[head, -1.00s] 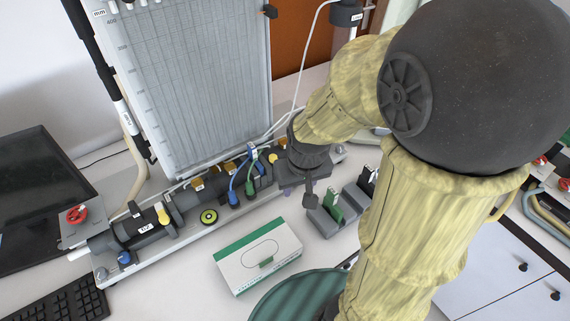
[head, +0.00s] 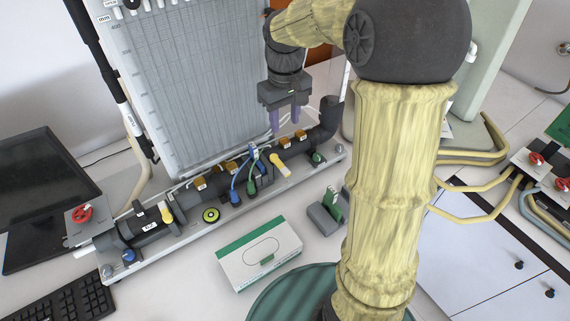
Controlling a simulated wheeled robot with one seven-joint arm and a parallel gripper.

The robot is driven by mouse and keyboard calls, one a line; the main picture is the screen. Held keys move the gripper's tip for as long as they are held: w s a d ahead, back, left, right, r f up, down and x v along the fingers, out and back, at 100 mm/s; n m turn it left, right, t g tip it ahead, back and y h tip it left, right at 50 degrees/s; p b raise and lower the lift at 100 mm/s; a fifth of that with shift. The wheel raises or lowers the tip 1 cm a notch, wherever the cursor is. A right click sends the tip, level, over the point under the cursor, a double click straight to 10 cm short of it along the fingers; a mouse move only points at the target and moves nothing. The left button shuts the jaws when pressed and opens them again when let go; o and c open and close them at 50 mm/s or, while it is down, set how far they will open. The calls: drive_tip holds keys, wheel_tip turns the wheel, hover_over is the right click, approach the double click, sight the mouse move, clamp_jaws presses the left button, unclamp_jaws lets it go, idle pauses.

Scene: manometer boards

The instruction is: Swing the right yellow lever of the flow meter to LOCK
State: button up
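The flow meter is a dark pipe assembly (head: 185,203) on a long white base. Its right yellow lever (head: 281,168) is near the middle of the pipe, angled down and to the right. The left yellow lever (head: 166,213) is near the pipe's left end. No LOCK mark is legible at the right lever. My gripper (head: 285,125) points down in front of the grey board, above the pipe and above the right lever in the picture. Its two purple fingers are apart with nothing between them.
The tall scaled board (head: 185,80) stands behind the pipe. Blue and green connectors (head: 236,195) are just left of the right lever. A white-and-green box (head: 258,257) and a grey holder (head: 325,217) stand in front. A green stool (head: 290,295) is at the bottom.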

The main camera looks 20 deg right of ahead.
sight(285, 170)
wheel_tip(285, 170, down, 17)
drive_tip(key=shift+f+p, duration=0.2)
drive_tip(key=shift+p, duration=1.05)
clamp_jaws()
